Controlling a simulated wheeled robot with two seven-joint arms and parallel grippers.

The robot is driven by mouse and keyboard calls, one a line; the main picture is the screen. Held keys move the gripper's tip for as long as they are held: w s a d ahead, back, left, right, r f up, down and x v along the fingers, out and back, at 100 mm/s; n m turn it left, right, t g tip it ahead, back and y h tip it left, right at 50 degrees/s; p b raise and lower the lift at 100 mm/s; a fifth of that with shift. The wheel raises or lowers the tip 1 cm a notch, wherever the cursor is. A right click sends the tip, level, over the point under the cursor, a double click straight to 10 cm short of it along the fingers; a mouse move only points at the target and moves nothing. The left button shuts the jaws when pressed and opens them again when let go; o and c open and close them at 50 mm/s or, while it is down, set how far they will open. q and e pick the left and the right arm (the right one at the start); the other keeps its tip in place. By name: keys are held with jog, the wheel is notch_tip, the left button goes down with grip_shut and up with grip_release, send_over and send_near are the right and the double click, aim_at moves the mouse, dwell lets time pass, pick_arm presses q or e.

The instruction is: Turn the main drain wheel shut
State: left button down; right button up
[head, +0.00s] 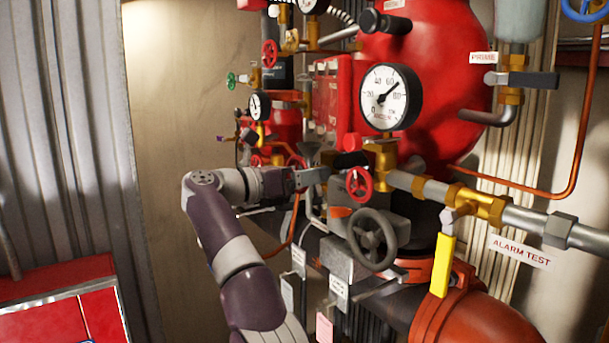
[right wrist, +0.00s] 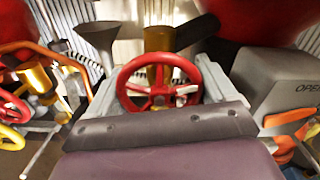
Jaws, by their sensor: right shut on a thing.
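My right gripper (head: 322,175) reaches in from the left in the head view, low among the valves and pipes. In the right wrist view a red handwheel (right wrist: 158,86) with a brass stem behind it sits between its grey fingers, and the gripper is shut on it. In the head view my gripper partly hides that spot. A small red wheel (head: 359,184) shows just right of the fingertips there; I cannot tell if it is the held one. A larger grey handwheel (head: 371,239) is below it. I can read no main drain label. My left gripper is out of view.
A yellow lever (head: 442,265) hangs by the alarm test sign (head: 521,252). A grey box marked OPEN (right wrist: 285,85) stands close right of the gripper in the wrist view. A pressure gauge (head: 391,98) is above. A red cabinet (head: 65,308) stands lower left.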

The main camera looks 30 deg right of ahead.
jog(key=shift+w+f, duration=0.1)
jog(key=shift+f, duration=0.4)
jog(key=o, duration=0.9)
jog(key=shift+a, duration=0.1)
jog(key=shift+c, duration=0.2)
jog(key=shift+r, duration=0.2)
jog(key=s+a+p, duration=0.1)
jog(key=a+p, duration=0.1)
jog(key=a, duration=1)
jog(key=shift+a, duration=0.3)
